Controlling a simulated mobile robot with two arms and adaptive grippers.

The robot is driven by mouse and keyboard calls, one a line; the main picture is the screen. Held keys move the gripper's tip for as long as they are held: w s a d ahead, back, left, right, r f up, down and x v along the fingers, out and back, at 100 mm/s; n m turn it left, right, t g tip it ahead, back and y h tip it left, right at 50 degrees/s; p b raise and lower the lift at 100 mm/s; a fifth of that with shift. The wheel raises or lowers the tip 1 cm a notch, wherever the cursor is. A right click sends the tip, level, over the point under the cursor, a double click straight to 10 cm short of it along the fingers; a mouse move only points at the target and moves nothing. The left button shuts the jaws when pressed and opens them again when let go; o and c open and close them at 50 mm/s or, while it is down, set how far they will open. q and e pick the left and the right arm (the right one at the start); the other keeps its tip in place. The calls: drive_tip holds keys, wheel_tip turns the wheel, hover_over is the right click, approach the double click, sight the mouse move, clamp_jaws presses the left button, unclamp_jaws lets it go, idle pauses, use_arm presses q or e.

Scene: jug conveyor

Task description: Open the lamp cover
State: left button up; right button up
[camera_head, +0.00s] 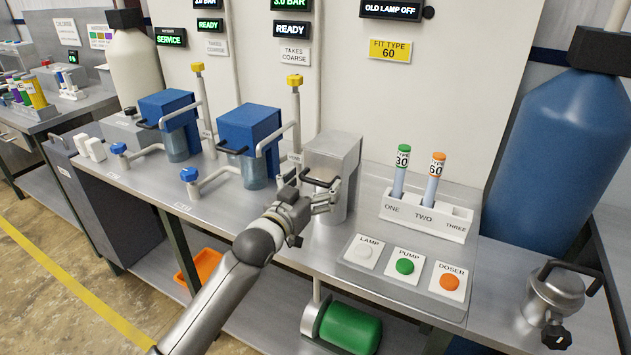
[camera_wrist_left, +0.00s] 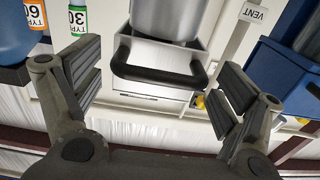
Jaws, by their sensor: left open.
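The lamp cover (camera_head: 340,149) is a grey metal box on the bench, right of the two blue-topped housings, and it appears closed. Its black bar handle shows in the left wrist view (camera_wrist_left: 158,77). My left gripper (camera_head: 311,188) is at the front of the cover, close to the handle. In the left wrist view my left gripper (camera_wrist_left: 160,82) is open, one finger on each side of the handle, with gaps to both. It holds nothing. A display reading "OLD LAMP OFF" (camera_head: 391,9) is on the wall. My right gripper is out of view.
Right of the cover, a white rack (camera_head: 424,217) holds two tubes marked 30 and 60; slot three looks empty. A panel of LAMP, PUMP and DOSER buttons (camera_head: 400,276) lies in front. A blue housing (camera_head: 248,125) with pipes is left. A metal jug (camera_head: 553,304) stands far right.

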use_arm(q)
drive_tip(key=shift+w+d, duration=0.25)
drive_tip(key=shift+w, duration=0.2)
drive_tip(key=shift+c, duration=0.2)
drive_tip(key=c, duration=1.2)
